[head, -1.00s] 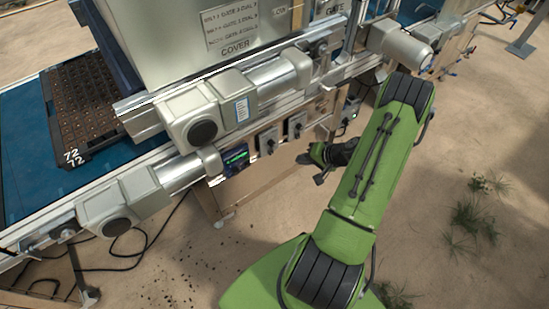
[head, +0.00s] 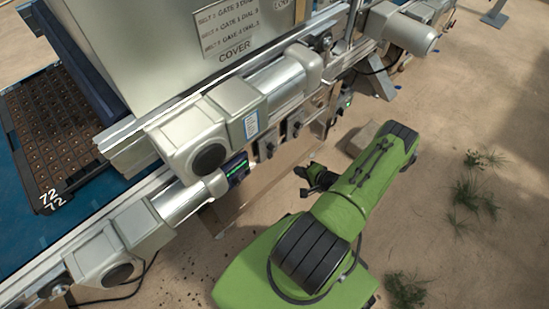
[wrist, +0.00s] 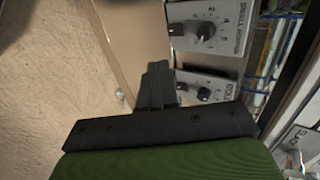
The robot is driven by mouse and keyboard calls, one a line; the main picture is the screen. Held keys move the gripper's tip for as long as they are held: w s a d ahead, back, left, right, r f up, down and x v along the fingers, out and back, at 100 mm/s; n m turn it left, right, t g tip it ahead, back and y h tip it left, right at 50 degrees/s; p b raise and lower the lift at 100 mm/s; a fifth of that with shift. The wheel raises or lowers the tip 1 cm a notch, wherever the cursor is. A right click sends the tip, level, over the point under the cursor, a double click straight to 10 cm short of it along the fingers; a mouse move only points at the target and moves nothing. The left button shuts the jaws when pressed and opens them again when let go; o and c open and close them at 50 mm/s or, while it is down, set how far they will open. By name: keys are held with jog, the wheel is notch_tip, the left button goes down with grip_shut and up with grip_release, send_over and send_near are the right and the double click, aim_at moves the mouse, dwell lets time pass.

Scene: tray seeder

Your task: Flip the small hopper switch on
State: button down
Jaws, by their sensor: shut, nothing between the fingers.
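Two grey control boxes with black knobs sit on the side of the seeder: the left one (head: 267,144) and the right one (head: 294,125). In the wrist view an upper box (wrist: 208,30) has a dial knob and numbers, and a lower box (wrist: 205,88) has a black knob. My gripper (head: 301,172) is shut and empty, out from the panel and below the boxes. In the wrist view its fingers (wrist: 157,82) overlap the lower box's left edge.
A lit display (head: 236,168) sits left of the boxes. Motors (head: 196,138) and rails project above them. A black 72-cell tray (head: 62,130) lies on the blue belt. Sandy floor with grass tufts (head: 470,205) is free on the right.

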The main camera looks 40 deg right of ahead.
aim_at(270, 155)
jog(key=w+r+b+x, duration=0.1)
jog(key=b+x, duration=0.4)
jog(key=x, duration=0.8)
jog(key=shift+w, duration=0.35)
